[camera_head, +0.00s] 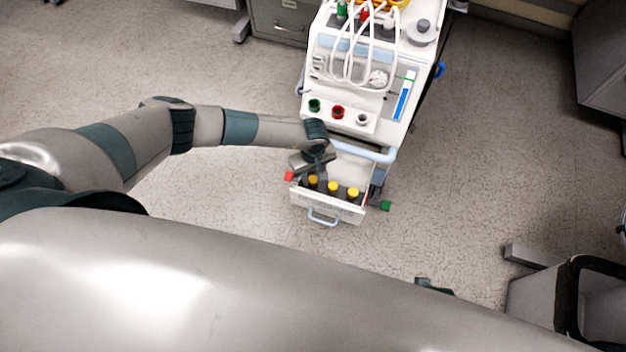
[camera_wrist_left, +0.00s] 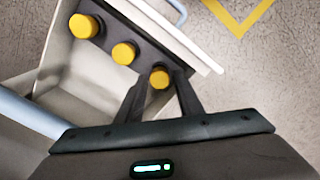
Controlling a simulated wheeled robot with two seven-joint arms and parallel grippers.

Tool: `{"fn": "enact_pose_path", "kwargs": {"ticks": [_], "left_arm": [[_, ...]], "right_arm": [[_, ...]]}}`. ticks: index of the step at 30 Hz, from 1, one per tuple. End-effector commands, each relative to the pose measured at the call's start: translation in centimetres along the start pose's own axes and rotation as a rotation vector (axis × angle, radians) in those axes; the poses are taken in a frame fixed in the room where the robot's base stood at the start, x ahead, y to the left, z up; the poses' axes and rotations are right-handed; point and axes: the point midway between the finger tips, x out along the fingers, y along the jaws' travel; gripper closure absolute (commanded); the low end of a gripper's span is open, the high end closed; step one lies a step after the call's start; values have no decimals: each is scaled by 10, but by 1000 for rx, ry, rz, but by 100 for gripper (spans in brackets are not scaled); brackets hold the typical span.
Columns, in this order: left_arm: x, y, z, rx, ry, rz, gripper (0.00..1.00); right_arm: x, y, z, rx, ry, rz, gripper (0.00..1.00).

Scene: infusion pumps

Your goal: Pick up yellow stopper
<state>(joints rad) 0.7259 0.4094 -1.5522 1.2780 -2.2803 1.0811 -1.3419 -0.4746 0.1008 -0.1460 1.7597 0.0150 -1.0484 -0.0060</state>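Three yellow stoppers stand in a row in an open drawer (camera_head: 308,204) of the white cart. In the head view they are a left (camera_head: 313,180), a middle (camera_head: 333,187) and a right one (camera_head: 352,193). In the left wrist view one stopper (camera_wrist_left: 159,77) shows between the fingertips of my left gripper (camera_wrist_left: 160,84); the others (camera_wrist_left: 124,53) (camera_wrist_left: 84,26) are off to the left. The left gripper (camera_head: 314,163) is open above the drawer's left end, with visible gaps beside the stopper. Its height above the stopper is hard to judge. My right gripper is not identifiable.
The cart top holds coiled white tubes (camera_head: 357,50). Green (camera_head: 315,105), red (camera_head: 338,112) and white (camera_head: 362,118) round parts sit on its front. A light blue rail (camera_head: 366,151) runs above the drawer.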

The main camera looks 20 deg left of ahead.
Motion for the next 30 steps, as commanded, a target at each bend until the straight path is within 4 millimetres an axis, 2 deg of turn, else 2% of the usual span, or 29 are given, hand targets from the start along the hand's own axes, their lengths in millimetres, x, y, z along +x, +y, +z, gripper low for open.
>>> {"fn": "enact_pose_path", "kwargs": {"ticks": [7,16,17,21,30], "left_arm": [[6,0,1,1,-1,1,66],[6,0,0,1,0,1,66],[6,0,0,1,0,1,69],[6,0,0,1,0,0,100],[5,0,0,1,0,1,100]], "right_arm": [[-8,0,-12,-1,25,0,69],[-7,0,-8,-1,17,0,69],[-7,0,-8,-1,16,0,69],[-6,-1,-3,0,10,-1,69],[-6,-2,0,0,5,-2,69]]}}
